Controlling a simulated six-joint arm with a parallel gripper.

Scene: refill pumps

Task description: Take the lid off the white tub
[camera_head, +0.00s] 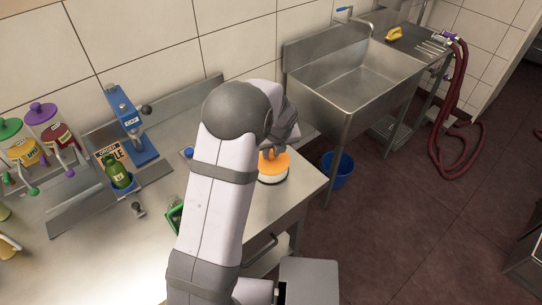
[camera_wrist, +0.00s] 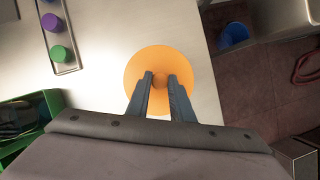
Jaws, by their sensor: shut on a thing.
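The white tub (camera_head: 274,181) stands near the right end of the steel table, with an orange lid (camera_head: 273,165) on its top. In the wrist view the round orange lid (camera_wrist: 145,62) fills the middle and hides the tub below it. My gripper (camera_wrist: 160,80) is over the lid, its two fingers on either side of the small orange knob (camera_wrist: 160,80) at the lid's centre, shut on it. In the head view my arm hides most of the gripper. The lid sits level on the tub, and I see no clear gap between them.
A green crate (camera_wrist: 50,102) stands left of the tub. A tray (camera_wrist: 70,66) holds a purple and a green cap. Pump jars (camera_head: 50,130), a blue press (camera_head: 132,130) and a green bottle (camera_head: 118,172) are further left. A sink (camera_head: 355,85) and blue bucket (camera_head: 340,170) lie to the right.

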